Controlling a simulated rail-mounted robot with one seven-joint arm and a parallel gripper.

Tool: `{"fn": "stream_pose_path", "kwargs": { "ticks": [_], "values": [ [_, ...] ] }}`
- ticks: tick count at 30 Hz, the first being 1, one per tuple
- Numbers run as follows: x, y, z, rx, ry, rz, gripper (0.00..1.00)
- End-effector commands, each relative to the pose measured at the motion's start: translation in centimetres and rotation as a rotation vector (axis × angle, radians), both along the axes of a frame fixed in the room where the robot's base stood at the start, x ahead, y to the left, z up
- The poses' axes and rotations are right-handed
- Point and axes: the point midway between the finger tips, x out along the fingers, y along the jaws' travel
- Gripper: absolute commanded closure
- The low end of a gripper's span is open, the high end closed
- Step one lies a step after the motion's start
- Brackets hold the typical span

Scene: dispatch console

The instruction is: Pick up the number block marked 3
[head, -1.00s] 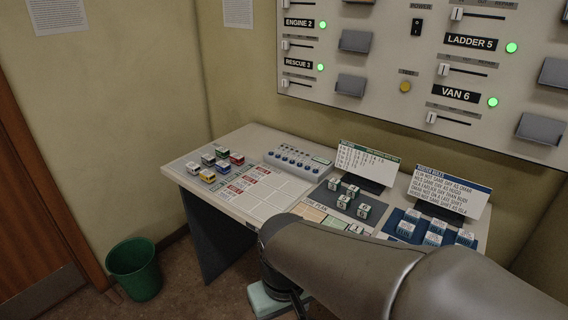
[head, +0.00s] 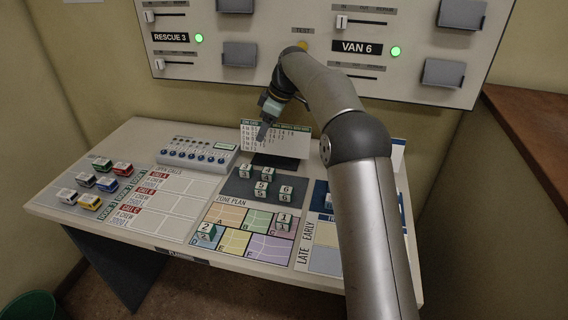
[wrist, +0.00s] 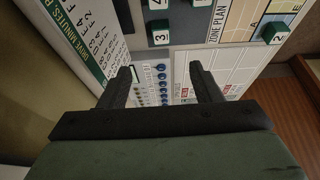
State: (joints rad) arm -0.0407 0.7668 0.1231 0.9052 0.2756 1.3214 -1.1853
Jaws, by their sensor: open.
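The number block marked 3 (head: 245,170) is a small dark green block with a white top face. It stands at the back left of the grey pad, behind the zone plan. In the wrist view the block (wrist: 159,28) lies near the top, beyond the fingertips. My gripper (head: 263,131) is above the back of the console, in front of the timetable card and clear of the block. In the wrist view my gripper (wrist: 159,72) has its two dark fingers apart with nothing between them.
Block 4 (head: 267,174) is close beside block 3, with blocks 5 (head: 261,189) and 6 (head: 286,192) nearby. Blocks 2 (head: 207,232) and 1 (head: 284,223) are on the zone plan (head: 240,245). The timetable card (head: 290,142) stands behind. Toy vehicles (head: 107,184) are at left.

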Motion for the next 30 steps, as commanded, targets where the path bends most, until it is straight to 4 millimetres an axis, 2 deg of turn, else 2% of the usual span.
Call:
{"fn": "stream_pose_path", "kwargs": {
  "ticks": [5, 18, 26, 30],
  "values": [
    [0.5, 1.0, -1.9, 0.004, -0.004, 0.019, 0.42],
    [1.5, 4.1, -10.0, 0.003, -0.004, 0.015, 0.42],
    [1.6, 5.0, -11.7, 0.004, -0.006, 0.016, 0.42],
    [1.4, 5.9, -13.4, 0.003, -0.004, 0.016, 0.42]
  ]
}}
